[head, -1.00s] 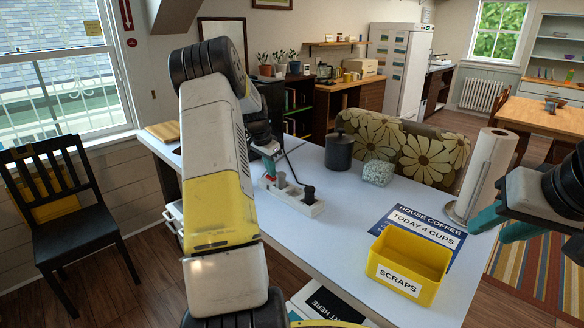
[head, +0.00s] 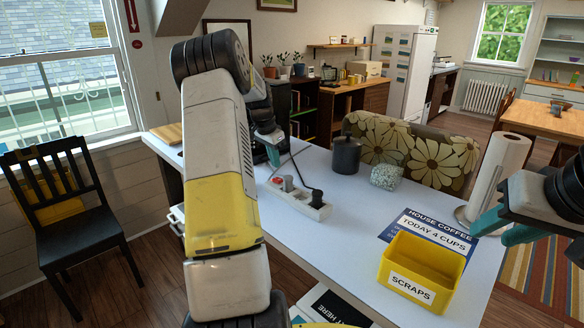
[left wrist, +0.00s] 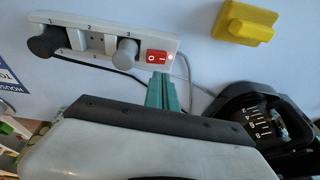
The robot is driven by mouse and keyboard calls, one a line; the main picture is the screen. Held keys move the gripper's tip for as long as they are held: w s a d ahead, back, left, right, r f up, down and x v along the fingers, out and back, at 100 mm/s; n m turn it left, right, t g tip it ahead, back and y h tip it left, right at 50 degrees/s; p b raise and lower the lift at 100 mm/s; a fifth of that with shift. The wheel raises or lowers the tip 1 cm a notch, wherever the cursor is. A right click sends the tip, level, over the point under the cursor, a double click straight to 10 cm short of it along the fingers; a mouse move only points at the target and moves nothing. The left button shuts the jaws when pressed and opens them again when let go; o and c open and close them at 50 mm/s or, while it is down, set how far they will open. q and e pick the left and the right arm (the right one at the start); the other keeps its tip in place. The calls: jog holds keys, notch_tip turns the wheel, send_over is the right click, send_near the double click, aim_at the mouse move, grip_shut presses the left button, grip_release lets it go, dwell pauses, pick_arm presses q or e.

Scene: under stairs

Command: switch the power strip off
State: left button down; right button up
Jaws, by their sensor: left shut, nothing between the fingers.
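The white power strip (head: 318,212) lies on the light table in the head view, with a grey plug and a black plug in it. In the left wrist view the strip (left wrist: 95,42) shows its red rocker switch (left wrist: 157,57) at its right end, marked 0 and I. I cannot tell which side is pressed. My left gripper (head: 271,142) is shut and empty. Its teal fingertips (left wrist: 161,80) appear just below the switch in the left wrist view; contact is not clear. My right gripper (head: 503,228) is open and empty, at the table's right side.
A yellow scraps bin (head: 420,270), a blue coffee sign (head: 432,229), a paper towel roll (head: 495,175), a dark canister (head: 346,155) and a speckled block (head: 386,177) stand or lie on the table. A yellow object (left wrist: 245,25) and a black item with a scale (left wrist: 262,115) are near the strip.

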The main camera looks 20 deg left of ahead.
pick_arm(q)
jog(key=v, duration=0.9)
jog(key=shift+r, duration=0.3)
jog(key=shift+s+d, duration=0.1)
jog(key=shift+d, duration=0.05)
